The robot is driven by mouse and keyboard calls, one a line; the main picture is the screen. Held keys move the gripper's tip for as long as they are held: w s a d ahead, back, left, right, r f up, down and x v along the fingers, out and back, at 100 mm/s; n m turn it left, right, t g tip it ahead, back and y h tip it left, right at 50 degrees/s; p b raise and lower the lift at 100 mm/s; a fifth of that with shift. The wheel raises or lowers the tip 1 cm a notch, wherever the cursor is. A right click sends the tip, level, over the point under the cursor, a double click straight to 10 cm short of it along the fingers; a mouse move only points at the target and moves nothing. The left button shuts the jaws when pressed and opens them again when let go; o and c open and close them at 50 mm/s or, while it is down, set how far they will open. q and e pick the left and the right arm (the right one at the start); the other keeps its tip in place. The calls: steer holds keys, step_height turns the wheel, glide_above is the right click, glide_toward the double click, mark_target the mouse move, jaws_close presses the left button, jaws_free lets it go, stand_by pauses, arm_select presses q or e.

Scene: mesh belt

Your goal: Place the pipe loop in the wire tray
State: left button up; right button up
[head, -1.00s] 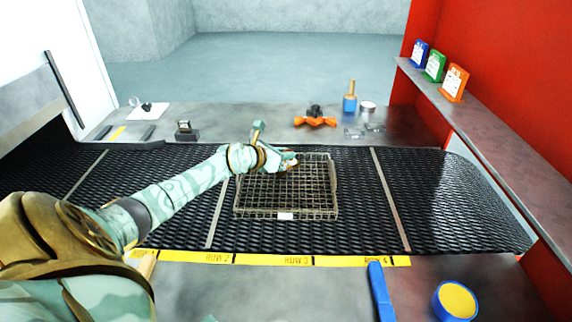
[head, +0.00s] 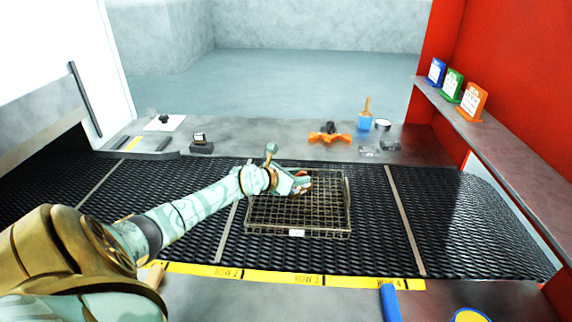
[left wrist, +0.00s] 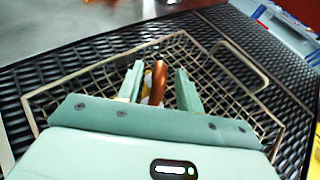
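The wire tray (head: 262,228) is a shallow mesh basket lying on the black mesh belt. My left gripper (head: 301,184) is over the back middle part of the tray in the head view. In the left wrist view, its two pale green fingers (left wrist: 159,84) stand apart over the mesh of the tray (left wrist: 88,68). The copper-brown pipe loop (left wrist: 158,80) shows between them, with a gap visible on each side. Most of the loop is hidden by the gripper, and I cannot tell whether it touches the mesh. My right gripper is not in view.
Behind the belt, a steel ledge holds an orange clamp-like piece (head: 329,137), a blue pot with a brush (head: 365,121) and a dark block (head: 201,146). Blue, green and orange signs (head: 473,102) stand on the right shelf. Belt on both sides of the tray is clear.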

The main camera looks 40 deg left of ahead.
arm_select(q)
steer(key=d+p+v, duration=0.1)
steer(key=p+v, duration=0.3)
steer(key=v, duration=0.7)
steer(key=shift+a, duration=0.45)
steer(key=shift+s, duration=0.15)
